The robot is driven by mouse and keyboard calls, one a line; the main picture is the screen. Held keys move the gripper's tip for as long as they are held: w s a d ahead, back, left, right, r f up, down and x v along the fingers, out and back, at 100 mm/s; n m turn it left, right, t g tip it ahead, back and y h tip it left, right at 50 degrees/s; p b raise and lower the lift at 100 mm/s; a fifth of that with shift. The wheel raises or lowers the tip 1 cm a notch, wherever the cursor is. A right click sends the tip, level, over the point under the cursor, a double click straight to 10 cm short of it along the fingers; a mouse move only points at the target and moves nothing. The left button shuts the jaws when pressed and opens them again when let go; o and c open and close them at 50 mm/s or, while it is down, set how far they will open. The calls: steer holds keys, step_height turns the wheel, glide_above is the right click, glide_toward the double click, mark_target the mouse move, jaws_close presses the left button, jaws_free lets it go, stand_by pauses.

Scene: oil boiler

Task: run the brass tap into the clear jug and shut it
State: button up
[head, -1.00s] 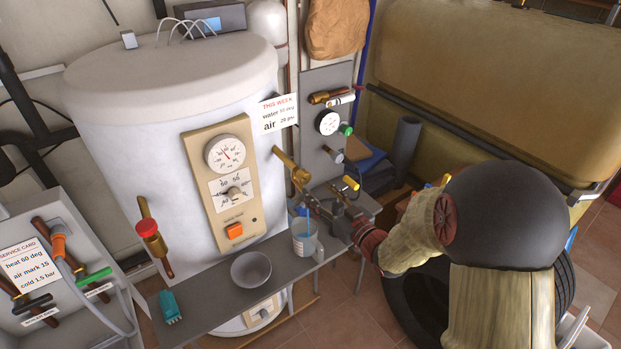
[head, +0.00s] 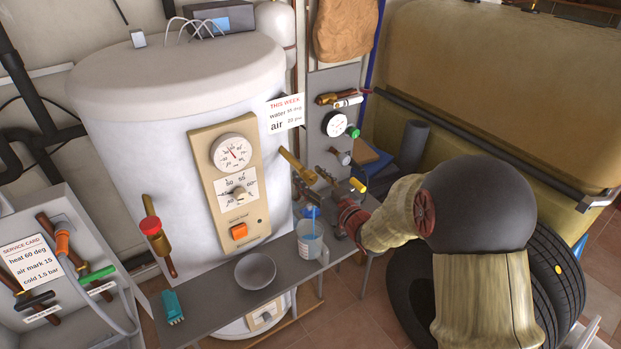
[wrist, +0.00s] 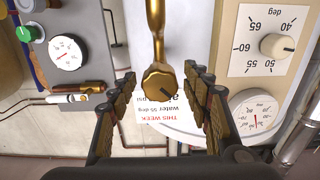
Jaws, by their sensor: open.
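The brass tap (head: 292,164) sticks out from the right side of the white boiler; its knob end shows in the wrist view (wrist: 159,82). My gripper (wrist: 158,77) is open, with one finger on each side of the brass knob and visible gaps between. In the head view my gripper (head: 318,184) is at the tap's outer end, partly hidden by its own links. The clear jug (head: 311,247) stands upright on the grey bench below the tap. Bluish content shows in it, and a blue streak stands over its mouth; I cannot tell whether this is running water.
A grey bowl (head: 255,271) and a teal object (head: 172,307) sit on the bench (head: 213,297) left of the jug. A red-topped valve (head: 150,226) is on the boiler's left. A gauge panel (head: 343,84) stands behind the tap. A paper note (head: 285,113) hangs near the tap.

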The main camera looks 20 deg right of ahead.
steer(key=shift+c, duration=1)
steer(key=c, duration=1)
steer(key=shift+o, duration=0.2)
steer(key=shift+m, duration=0.3)
steer(key=m+p, duration=0.2)
steer(key=m, duration=0.2)
steer(key=shift+d+p, duration=0.15)
steer(key=shift+p, duration=0.2)
steer(key=shift+m+p, duration=0.85)
steer(key=shift+m, duration=1.25)
steer(key=o, duration=1.2)
steer(key=shift+f, duration=0.1)
steer(key=shift+c, duration=0.2)
